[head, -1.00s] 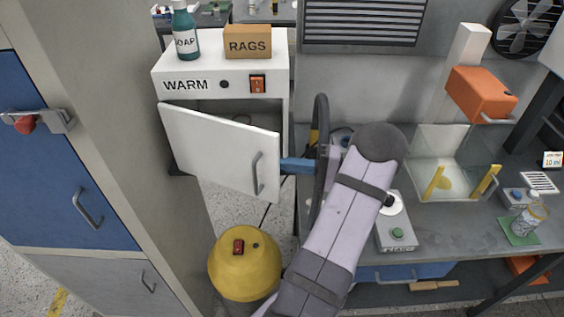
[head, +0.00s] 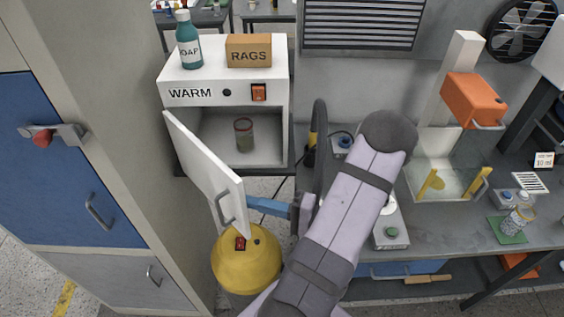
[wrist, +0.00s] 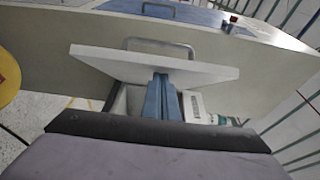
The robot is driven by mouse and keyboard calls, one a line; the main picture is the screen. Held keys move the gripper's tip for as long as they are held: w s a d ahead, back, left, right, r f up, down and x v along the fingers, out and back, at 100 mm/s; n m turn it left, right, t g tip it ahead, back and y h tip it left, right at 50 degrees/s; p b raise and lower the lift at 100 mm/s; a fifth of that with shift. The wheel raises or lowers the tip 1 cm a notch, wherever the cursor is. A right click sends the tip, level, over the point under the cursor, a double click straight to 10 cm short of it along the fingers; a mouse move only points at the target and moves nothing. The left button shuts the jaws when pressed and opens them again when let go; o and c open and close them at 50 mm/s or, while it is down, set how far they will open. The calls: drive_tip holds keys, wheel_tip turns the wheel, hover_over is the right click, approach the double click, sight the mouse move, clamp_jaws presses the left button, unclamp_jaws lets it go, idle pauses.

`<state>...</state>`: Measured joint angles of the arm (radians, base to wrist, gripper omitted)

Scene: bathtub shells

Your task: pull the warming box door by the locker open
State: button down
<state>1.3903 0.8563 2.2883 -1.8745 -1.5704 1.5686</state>
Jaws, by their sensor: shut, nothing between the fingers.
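The white warming box (head: 228,84), marked WARM, stands beside the tall locker (head: 70,160). Its white door (head: 205,165) is hinged on the left and stands well ajar, swung out toward the viewer. A grey bar handle (head: 222,210) is on the door's outer face. In the wrist view the door (wrist: 120,66) is seen nearly edge-on, with its handle (wrist: 160,44) beyond it. My gripper (head: 250,202) has its blue fingers shut and empty, with the tips at the door's inner side near its free edge. The fingers also show in the wrist view (wrist: 161,80); contact looks likely.
A jar (head: 243,135) stands inside the box. A soap bottle (head: 188,40) and a rags box (head: 248,50) stand on top. A yellow rounded device (head: 245,268) sits below the door. The workbench (head: 450,225) lies to the right.

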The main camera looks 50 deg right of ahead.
sight(243, 214)
drive_tip(key=shift+a+p, duration=0.35)
drive_tip(key=shift+a, duration=1.95)
drive_tip(key=shift+d, duration=0.1)
